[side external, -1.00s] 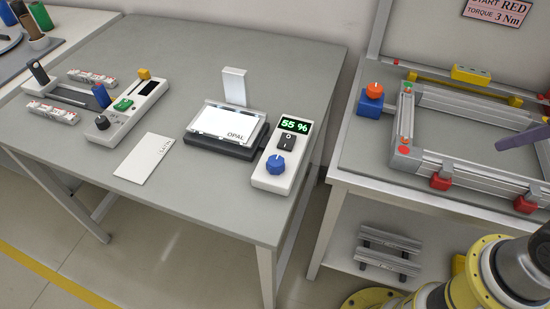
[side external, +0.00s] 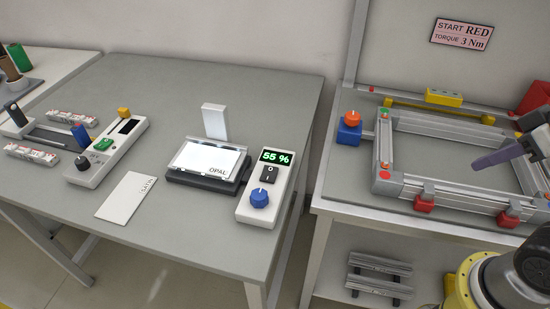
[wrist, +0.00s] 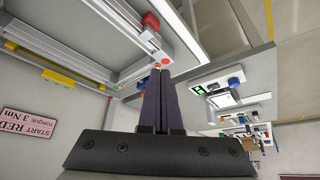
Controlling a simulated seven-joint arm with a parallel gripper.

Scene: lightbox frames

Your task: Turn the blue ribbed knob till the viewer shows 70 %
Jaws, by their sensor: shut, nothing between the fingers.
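The blue ribbed knob (side external: 259,198) sits at the front of a white control box (side external: 250,212) on the grey table. Above it on the box are a black rocker switch (side external: 268,175) and a green display (side external: 275,157) reading 55 %. The viewer (side external: 209,160) beside it is lit and marked OPAL. My gripper (side external: 480,165) is at the right, over the aluminium frame on the other bench, far from the knob. In the wrist view my gripper's dark fingers (wrist: 158,75) are together and empty. The blue knob also shows small in the wrist view (wrist: 235,81).
A white SATIN card (side external: 125,196) lies left of the viewer. A second device (side external: 105,155) with a black knob stands further left. The right bench holds the aluminium frame (side external: 400,187), a blue block with an orange knob (side external: 349,133) and red clamps (side external: 424,203).

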